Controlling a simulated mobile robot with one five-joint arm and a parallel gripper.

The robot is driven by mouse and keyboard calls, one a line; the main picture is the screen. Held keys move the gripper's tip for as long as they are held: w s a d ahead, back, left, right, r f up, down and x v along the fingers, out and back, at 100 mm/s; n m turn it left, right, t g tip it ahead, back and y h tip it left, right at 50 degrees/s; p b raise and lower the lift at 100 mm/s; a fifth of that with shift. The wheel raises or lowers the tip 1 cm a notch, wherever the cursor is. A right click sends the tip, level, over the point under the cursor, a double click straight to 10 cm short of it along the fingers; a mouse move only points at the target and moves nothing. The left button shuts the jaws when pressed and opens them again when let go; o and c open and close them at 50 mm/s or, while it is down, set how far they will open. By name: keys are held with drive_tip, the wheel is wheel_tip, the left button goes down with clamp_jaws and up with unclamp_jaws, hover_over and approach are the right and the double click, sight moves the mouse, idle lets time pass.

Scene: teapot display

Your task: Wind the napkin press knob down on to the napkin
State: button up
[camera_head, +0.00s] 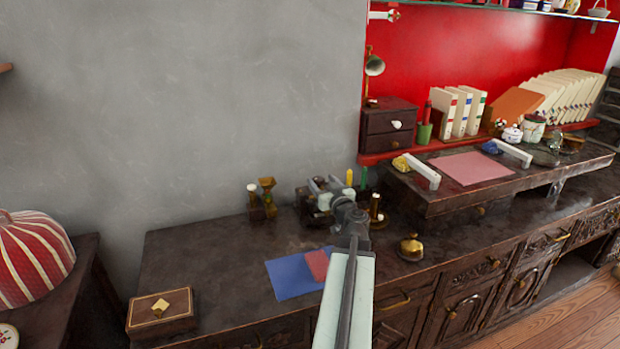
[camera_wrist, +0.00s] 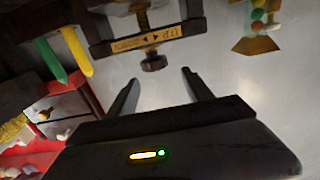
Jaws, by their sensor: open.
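A dark frame with a yellow lettered plate (camera_wrist: 150,40) marked with arrows shows at the top of the wrist view, probably the napkin press. A dark round knob (camera_wrist: 153,63) sticks out from it, just beyond and between the fingertips of my gripper (camera_wrist: 160,76). My gripper is open, with nothing visible between its fingers. I cannot tell whether a finger touches the knob. In the head view the press (camera_head: 312,197) stands on the dark counter near the wall, partly hidden by my gripper (camera_head: 338,198). I cannot make out a napkin in the press.
A blue cloth (camera_head: 287,281) with a red piece (camera_head: 316,264) lies on the counter (camera_head: 200,262). A brass holder (camera_head: 268,196) stands left of the press and a brass bell (camera_head: 411,247) to the right. Green (camera_wrist: 50,60) and yellow (camera_wrist: 77,50) sticks stand close by.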

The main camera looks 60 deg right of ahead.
drive_tip(key=shift+s+d+f+b, duration=0.2)
drive_tip(key=shift+f+b, duration=0.15)
drive_tip(key=shift+f, duration=0.25)
drive_tip(key=x, duration=0.8)
drive_tip(key=shift+s, duration=0.1)
